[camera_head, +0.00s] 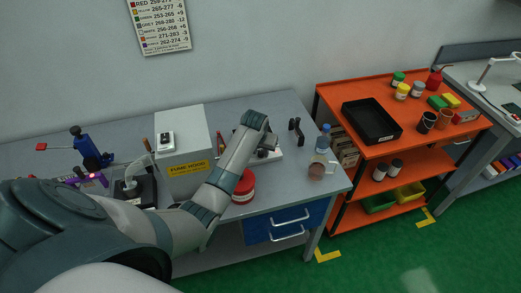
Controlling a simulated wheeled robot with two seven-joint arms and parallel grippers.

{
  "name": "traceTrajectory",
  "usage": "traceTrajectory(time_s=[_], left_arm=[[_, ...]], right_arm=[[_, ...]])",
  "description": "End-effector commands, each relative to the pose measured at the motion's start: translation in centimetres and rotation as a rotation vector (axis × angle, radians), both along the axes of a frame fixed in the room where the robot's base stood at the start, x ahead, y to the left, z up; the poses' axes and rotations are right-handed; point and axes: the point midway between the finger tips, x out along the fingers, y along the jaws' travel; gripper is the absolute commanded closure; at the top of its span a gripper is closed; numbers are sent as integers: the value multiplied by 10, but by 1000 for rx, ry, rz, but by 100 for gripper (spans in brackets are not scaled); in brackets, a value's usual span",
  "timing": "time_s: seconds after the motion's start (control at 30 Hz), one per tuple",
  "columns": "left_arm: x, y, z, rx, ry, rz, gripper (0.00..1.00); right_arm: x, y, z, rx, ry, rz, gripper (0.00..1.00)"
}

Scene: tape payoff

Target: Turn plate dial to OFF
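My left arm reaches in from the left over the grey bench (338,180). Its gripper (268,142) is at the far end, small and dark, and mostly hidden by my own wrist. It is over or beside a low white device (269,155), which looks like the plate. I cannot tell whether the gripper touches it or whether its fingers are open. The wrist and forearm cover part of the device, and its dial cannot be made out. My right gripper is not in view.
A grey box marked FUME HOOD (185,150) stands left of the forearm. A red tub (244,187) sits close by the arm. A black stand (296,132), a blue-capped bottle (323,140) and a beaker (316,172) stand to the right. An orange cart (386,146) is beyond.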

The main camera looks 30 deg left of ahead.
Motion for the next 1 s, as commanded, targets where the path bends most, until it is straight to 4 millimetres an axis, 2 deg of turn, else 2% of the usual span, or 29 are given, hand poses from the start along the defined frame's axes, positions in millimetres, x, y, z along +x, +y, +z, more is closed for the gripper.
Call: traceTrajectory(time_s=[0.37, 0.4, 0.5, 1.0], left_arm=[[2, 1, -4, 0, 0, 0, 73], [1, 1, -4, 0, 0, 0, 75], [1, 1, -4, 0, 0, 0, 99], [2, 0, -3, 1, -1, 62, 100]], right_arm=[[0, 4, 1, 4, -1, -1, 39], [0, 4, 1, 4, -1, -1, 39], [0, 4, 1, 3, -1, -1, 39], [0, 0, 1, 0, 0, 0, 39]])
